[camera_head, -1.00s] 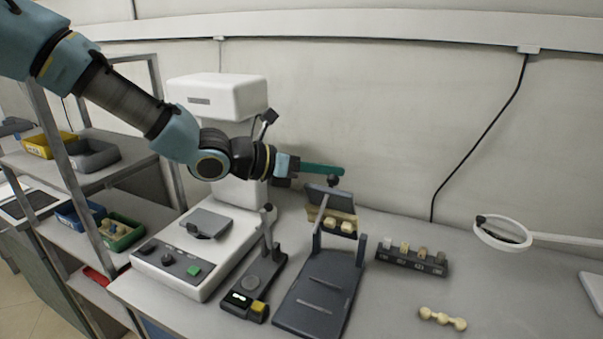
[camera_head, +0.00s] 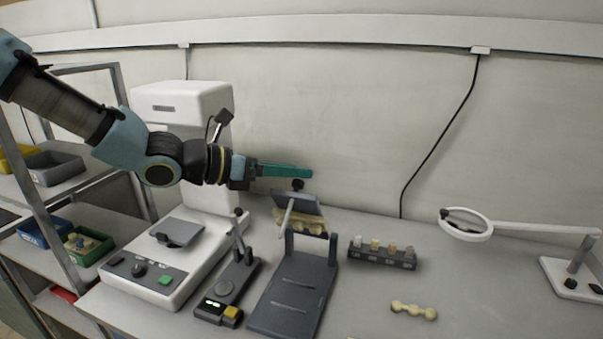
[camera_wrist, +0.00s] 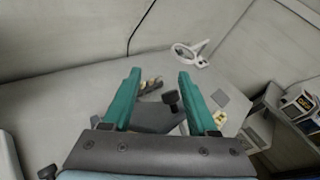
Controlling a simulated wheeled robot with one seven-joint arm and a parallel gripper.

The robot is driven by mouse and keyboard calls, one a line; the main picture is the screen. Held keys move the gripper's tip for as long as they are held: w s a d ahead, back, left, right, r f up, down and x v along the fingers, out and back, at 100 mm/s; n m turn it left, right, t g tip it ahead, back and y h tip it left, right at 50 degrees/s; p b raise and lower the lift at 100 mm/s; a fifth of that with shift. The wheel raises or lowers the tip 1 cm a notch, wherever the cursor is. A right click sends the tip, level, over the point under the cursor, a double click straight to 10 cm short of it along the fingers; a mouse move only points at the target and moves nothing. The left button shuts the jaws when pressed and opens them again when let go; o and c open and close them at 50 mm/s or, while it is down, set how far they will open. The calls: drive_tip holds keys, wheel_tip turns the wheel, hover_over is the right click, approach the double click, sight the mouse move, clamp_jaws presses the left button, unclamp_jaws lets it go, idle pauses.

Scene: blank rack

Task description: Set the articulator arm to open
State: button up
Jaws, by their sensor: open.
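The articulator has a dark grey base plate (camera_head: 290,295) on the bench. Its upper arm (camera_head: 298,204) is raised and tilted back at the rear, with a tan cast (camera_head: 300,222) under it and a black knob (camera_head: 298,184) on top. My gripper (camera_head: 312,173) is open, its teal fingers level just above and behind the upper arm. In the wrist view the black knob (camera_wrist: 171,100) lies between the two spread fingers (camera_wrist: 158,75), nearer the right one. The dark grey upper plate (camera_wrist: 158,118) shows below it. I cannot tell whether a finger touches the arm.
A white machine (camera_head: 180,110) stands left of the articulator, with a small dark device (camera_head: 228,285) between them. The wall is close behind.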

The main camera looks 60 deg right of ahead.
drive_tip(key=v, duration=0.8)
